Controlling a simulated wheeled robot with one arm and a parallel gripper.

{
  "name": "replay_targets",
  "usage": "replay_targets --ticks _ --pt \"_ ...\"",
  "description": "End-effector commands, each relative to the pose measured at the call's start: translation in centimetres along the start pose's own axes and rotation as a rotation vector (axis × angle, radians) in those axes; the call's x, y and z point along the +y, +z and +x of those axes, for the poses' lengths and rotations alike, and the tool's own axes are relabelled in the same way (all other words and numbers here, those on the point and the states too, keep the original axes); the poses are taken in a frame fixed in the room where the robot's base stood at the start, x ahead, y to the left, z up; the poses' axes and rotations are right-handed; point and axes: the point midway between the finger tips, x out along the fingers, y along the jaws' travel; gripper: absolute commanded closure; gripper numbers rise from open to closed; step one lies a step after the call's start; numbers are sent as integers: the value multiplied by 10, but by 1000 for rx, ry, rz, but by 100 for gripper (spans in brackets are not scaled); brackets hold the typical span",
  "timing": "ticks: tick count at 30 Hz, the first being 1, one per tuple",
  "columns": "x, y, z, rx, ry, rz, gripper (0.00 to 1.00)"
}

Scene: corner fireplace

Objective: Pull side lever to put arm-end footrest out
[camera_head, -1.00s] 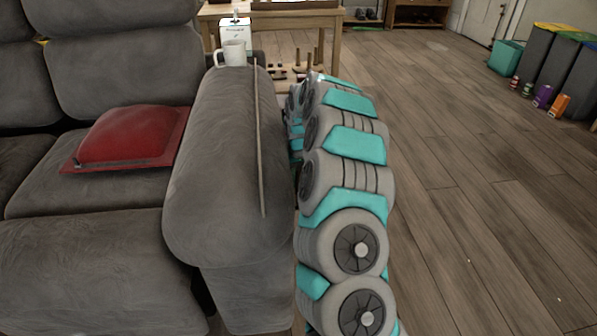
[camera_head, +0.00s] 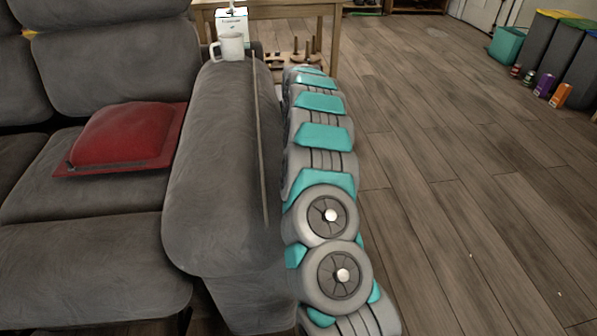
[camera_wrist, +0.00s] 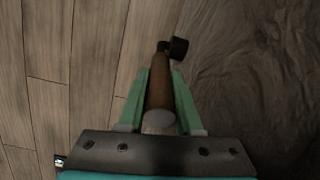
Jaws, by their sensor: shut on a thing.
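The grey sofa (camera_head: 215,170) fills the left of the head view, with its armrest beside my arm. A grey padded front section (camera_head: 85,265) lies at the front of the seat next to this armrest; how far it is out is hard to tell. In the wrist view, the side lever (camera_wrist: 161,88) is a brown rounded handle with a dark fitting (camera_wrist: 178,48) at its far end, beside the sofa's side (camera_wrist: 250,80). My gripper (camera_wrist: 160,100) has its green fingers on both sides of the handle, shut on it. The head view hides the gripper and lever.
A red cushion (camera_head: 120,135) lies on the seat. A white mug (camera_head: 230,47) stands at the armrest's back end, near a wooden table (camera_head: 290,10). Bins (camera_head: 545,50) and cans stand far right. The wooden floor (camera_head: 440,190) right of my arm is clear.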

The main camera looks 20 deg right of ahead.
Motion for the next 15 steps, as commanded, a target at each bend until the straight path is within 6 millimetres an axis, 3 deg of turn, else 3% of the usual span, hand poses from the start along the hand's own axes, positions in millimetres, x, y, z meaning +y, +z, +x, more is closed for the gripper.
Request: replay_targets --ticks 6,7,15 --pt "0 -1 0 4 1 0 100" --pt "0 -1 0 4 1 0 63" --pt "0 0 0 2 1 0 37"
